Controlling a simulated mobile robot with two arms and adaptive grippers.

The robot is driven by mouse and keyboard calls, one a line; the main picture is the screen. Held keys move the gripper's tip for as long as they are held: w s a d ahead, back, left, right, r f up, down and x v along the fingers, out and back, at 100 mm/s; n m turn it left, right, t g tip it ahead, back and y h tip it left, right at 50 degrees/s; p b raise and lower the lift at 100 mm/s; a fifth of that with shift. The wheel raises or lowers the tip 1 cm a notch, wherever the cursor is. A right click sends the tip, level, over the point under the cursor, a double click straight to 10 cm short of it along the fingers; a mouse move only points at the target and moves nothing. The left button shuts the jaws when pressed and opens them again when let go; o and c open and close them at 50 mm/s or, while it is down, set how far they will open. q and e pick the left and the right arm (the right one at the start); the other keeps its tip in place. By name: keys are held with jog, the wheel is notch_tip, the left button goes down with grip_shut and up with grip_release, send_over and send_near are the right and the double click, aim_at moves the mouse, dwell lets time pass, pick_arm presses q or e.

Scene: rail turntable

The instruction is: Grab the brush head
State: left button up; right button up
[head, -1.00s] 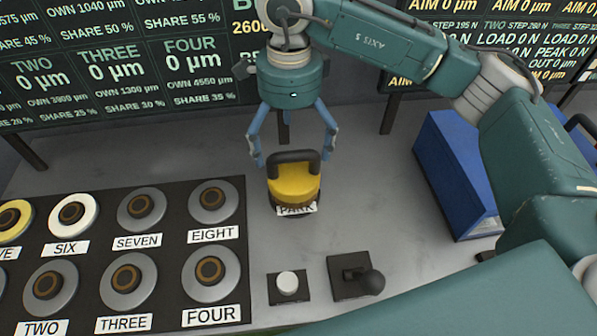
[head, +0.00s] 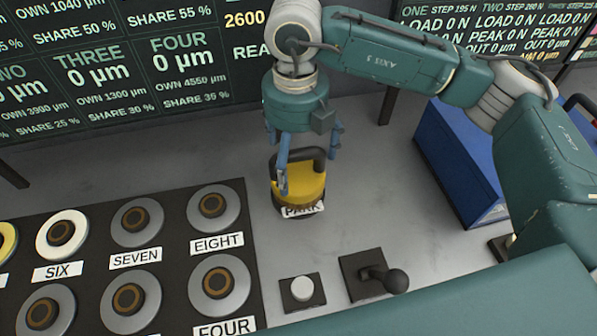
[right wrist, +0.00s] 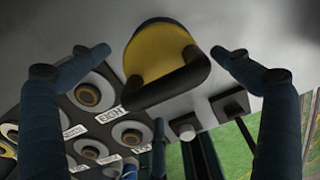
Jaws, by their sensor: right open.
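The brush head (head: 306,194) is a yellow rounded block with a black loop handle (head: 318,154). It stands upright at the PARK label (head: 302,211) on the grey table. My right gripper (head: 308,168) points down above it, open, with one blue finger in front of the yellow body in the head view. In the right wrist view the brush head (right wrist: 155,55) and its handle (right wrist: 168,88) lie between the two spread fingertips (right wrist: 160,51); neither finger visibly grips it. My left gripper is not in view.
A black panel (head: 180,270) with several round, labelled discs lies to the left. A white button (head: 302,287) and a black lever (head: 385,278) stand in front of the brush head. A blue box (head: 455,165) stands at right. Dark display screens line the back.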

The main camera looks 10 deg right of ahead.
aim_at(297, 172)
jog(key=shift+f, duration=0.65)
notch_tip(297, 172, down, 4)
jog(key=shift+s+d+f+p, duration=0.1)
jog(key=shift+d+f+p, duration=0.1)
jog(key=shift+p, duration=0.9)
jog(key=shift+f, duration=0.35)
jog(key=shift+a, duration=0.1)
jog(key=c, duration=1.8)
jog(key=shift+r, duration=0.1)
